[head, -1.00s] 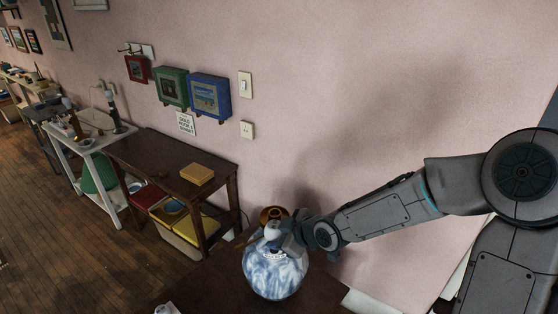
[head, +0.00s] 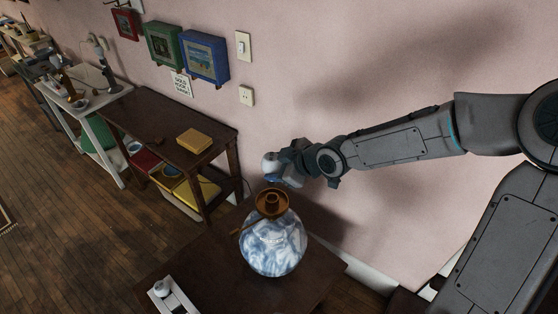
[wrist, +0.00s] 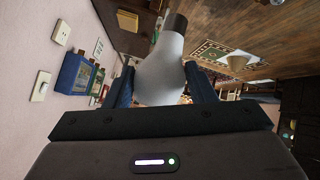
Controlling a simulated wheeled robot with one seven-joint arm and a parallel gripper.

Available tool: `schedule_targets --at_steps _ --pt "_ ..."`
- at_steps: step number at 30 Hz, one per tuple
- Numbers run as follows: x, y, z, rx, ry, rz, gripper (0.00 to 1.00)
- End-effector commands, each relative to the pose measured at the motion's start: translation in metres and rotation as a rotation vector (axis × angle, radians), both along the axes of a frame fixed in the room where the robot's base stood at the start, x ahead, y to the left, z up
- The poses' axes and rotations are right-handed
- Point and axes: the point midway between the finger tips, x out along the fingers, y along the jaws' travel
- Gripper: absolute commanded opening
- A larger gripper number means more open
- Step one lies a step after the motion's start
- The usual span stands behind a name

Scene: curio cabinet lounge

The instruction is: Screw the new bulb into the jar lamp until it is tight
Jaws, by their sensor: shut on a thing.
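The jar lamp (head: 274,246), a blue-and-white marbled jar with a brass-coloured neck and an open socket (head: 271,200), stands upright on a dark table. No bulb sits in the socket. My gripper (head: 284,167) is shut on a white bulb (head: 269,161), above and slightly behind the socket and apart from it. In the wrist view the bulb (wrist: 161,76) is held by its glass between the two fingers (wrist: 160,88), with its dark base (wrist: 176,23) pointing away from my palm. A second white bulb (head: 160,288) rests in a pale holder (head: 176,300) at the table's front left.
The dark table (head: 218,262) has clear room between the holder and the lamp. A dark side table (head: 160,116) with a yellow box (head: 194,141) stands behind, to the left. The pink wall (head: 330,60) runs close behind my arm.

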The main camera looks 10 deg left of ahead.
Motion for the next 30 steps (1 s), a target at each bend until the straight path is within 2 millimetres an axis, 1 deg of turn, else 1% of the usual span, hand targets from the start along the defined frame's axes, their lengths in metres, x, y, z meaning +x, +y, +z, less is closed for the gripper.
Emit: schedule_targets --at_steps 6,11,22,25,30 --pt "0.0 0.0 0.001 -0.007 0.001 0.005 0.0" --pt "0.0 -0.001 -0.01 -0.007 0.001 0.003 0.0" --pt "0.0 -0.001 -0.045 -0.008 0.001 0.002 0.0" --pt "0.0 -0.002 -0.05 -0.008 0.001 0.002 0.0" --pt "0.001 -0.002 -0.051 -0.007 0.001 0.0 0.0"
